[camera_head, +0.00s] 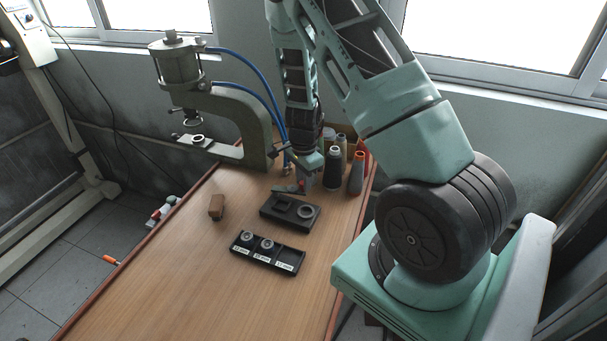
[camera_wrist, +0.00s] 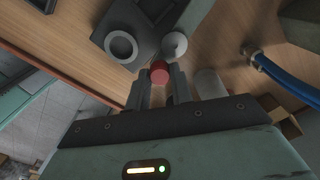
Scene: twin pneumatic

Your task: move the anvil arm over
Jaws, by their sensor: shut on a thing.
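The grey C-shaped press (camera_head: 259,125) stands at the back of the table. Its lower arm (camera_head: 222,151), which I take for the anvil arm, reaches left and carries a round ring seat (camera_head: 198,139) under the press head. My gripper (camera_head: 303,188) is to the right of the press, low over the table and behind a black block. In the wrist view my gripper (camera_wrist: 158,88) is shut on a small red piece (camera_wrist: 160,72). A pale round part (camera_wrist: 173,45) lies just beyond it. What the red piece belongs to is hard to tell.
The black block (camera_head: 271,212) has a ring (camera_head: 305,212) on it. A labelled black tray (camera_head: 290,254) holds rings in two compartments; the third looks empty. A brown block (camera_head: 217,206) sits left. The front table is clear.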

